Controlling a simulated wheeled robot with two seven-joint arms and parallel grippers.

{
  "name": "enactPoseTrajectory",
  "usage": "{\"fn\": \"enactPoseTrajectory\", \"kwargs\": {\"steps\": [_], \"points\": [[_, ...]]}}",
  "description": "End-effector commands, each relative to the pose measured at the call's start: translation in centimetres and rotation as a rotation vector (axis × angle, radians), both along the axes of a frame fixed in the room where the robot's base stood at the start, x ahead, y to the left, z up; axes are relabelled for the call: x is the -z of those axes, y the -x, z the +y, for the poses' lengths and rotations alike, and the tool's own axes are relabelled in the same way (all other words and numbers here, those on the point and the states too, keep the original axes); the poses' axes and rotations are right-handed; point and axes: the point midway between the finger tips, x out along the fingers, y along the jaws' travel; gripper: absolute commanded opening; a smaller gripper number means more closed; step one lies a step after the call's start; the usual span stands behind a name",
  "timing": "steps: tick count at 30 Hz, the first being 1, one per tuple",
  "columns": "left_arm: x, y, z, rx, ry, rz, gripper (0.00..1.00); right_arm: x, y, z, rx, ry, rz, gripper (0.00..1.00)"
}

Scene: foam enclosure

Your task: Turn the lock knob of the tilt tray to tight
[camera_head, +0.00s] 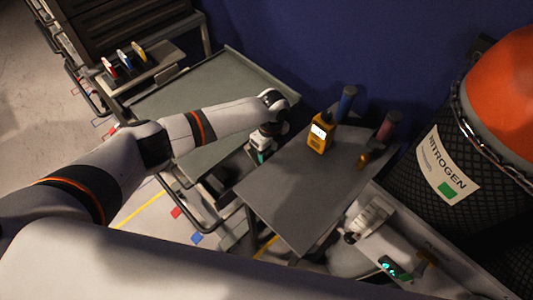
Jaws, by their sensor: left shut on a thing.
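The tilt tray (285,205) is a flat dark grey plate in the middle right of the head view. My left arm reaches in from the left. Its gripper (262,152) points down at the tray's upper left edge, beside the tray surface. It is shut on the lock knob, which the fingers and wrist hide almost wholly. How far the knob is turned cannot be seen. My right gripper cannot be made out.
A yellow handheld meter (321,132) stands on the tray's far part, near a blue-topped cylinder (346,102) and a red-topped one (388,127). A grey cart (160,100) lies left. A nitrogen tank (450,165) stands right. A blue wall closes the back.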

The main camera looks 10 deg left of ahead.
Motion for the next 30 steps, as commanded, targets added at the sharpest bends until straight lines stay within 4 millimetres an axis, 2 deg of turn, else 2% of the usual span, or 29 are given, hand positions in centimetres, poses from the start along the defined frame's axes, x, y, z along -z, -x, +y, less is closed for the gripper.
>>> {"fn": "enactPoseTrajectory", "kwargs": {"steps": [1, 3, 12, 30], "points": [[0.5, -0.2, -0.1, -0.001, -0.021, 0.029, 0.15, 1.1, 0.0, 0.0, 0.0, 0.0, 0.0, 0.59], [0.6, -0.3, -0.1, -0.002, -0.049, 0.07, 0.15, 1.8, 0.0, 0.0, 0.0, 0.0, 0.0, 0.59], [0.5, -0.4, -0.2, -0.001, -0.132, 0.192, 0.15, 3.9, 0.0, 0.0, 0.0, 0.0, 0.0, 0.59], [0.2, -0.4, -0.1, -0.001, -0.159, 0.233, 0.15, 4.4, 0.0, 0.0, 0.0, 0.0, 0.0, 0.59]]}}
